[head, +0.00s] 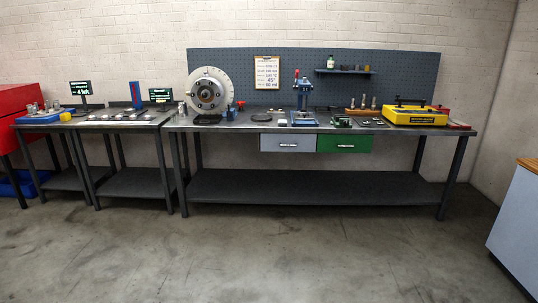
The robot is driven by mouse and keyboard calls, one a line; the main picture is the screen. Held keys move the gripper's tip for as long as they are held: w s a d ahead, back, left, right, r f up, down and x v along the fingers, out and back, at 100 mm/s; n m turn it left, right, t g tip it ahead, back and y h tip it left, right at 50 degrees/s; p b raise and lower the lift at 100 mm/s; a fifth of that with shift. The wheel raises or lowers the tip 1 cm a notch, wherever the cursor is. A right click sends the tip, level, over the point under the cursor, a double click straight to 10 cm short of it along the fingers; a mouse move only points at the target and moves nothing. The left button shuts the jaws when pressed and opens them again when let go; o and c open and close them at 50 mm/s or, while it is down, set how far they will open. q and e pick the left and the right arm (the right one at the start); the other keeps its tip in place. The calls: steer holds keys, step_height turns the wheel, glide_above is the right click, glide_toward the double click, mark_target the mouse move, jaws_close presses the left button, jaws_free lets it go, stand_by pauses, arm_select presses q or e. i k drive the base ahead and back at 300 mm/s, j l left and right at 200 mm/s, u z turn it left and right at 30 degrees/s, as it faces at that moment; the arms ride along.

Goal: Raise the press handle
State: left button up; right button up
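A small blue and dark bench press (302,99) stands upright on the long workbench, right of the middle of the head view. A thin part with a red tip (297,73) sticks up at its top left. It may be the handle, but it is too small to tell its exact position. Neither of my grippers is in the head view, and the press stands well away across the floor.
The long workbench (300,189) has a rotor disc (208,92), a yellow case (415,115), and grey (287,146) and green (343,146) drawers. A red cabinet (14,112) stands at left, a grey-blue cabinet (520,225) at right. The floor (270,255) in front is clear.

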mark_target(295, 86)
steer(key=i+j, duration=0.1)
steer(key=i, duration=1.7)
steer(key=j+u, duration=0.05)
steer(key=j, duration=0.05)
